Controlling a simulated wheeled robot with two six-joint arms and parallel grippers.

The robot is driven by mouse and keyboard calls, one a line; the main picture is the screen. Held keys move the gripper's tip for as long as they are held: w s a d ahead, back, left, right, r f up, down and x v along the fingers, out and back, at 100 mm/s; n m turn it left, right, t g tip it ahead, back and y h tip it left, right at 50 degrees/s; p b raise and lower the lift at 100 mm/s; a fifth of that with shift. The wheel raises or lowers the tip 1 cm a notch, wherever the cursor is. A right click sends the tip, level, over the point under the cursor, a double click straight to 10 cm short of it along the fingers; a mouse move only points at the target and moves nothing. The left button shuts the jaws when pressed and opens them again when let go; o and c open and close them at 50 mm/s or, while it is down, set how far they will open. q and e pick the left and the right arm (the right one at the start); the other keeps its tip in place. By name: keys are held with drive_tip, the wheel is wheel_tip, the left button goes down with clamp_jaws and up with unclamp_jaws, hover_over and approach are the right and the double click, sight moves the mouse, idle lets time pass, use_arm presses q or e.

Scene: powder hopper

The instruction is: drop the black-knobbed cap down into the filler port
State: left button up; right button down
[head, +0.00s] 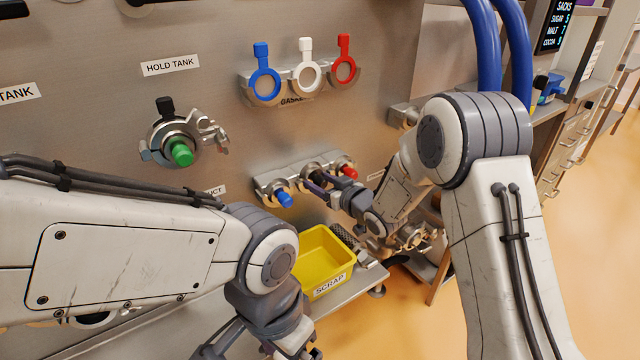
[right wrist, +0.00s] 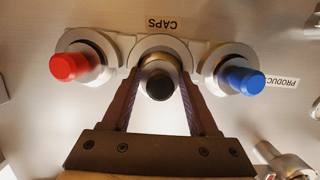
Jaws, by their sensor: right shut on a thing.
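The black-knobbed cap (right wrist: 158,86) sits in the middle holder of the caps rack (head: 262,184), between a red-knobbed cap (right wrist: 76,66) and a blue-knobbed cap (right wrist: 244,80). My right gripper (head: 318,186) reaches to the middle holder. In the right wrist view its two fingers (right wrist: 160,80) are closed on either side of the black knob. In the head view the fingers mostly hide this cap. My left gripper (head: 262,346) is low at the bottom edge, partly cut off, away from the caps. I cannot identify the filler port for certain.
A green-knobbed fitting (head: 180,152) with a clamp is on the panel under the HOLD TANK label (head: 170,65). Blue, white and red gaskets (head: 306,76) hang above the rack. A yellow SCRAP bin (head: 326,270) stands below it. Blue hoses (head: 515,50) hang at the right.

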sight(312, 165)
drive_tip(key=shift+r+p, duration=1.15)
drive_tip(key=shift+r, duration=0.75)
drive_tip(key=f+b+v, duration=0.1)
drive_tip(key=v, duration=0.7)
drive_tip(key=shift+s+d+f, duration=0.35)
drive_tip(key=shift+s+f, duration=0.05)
drive_tip(key=shift+s, duration=0.1)
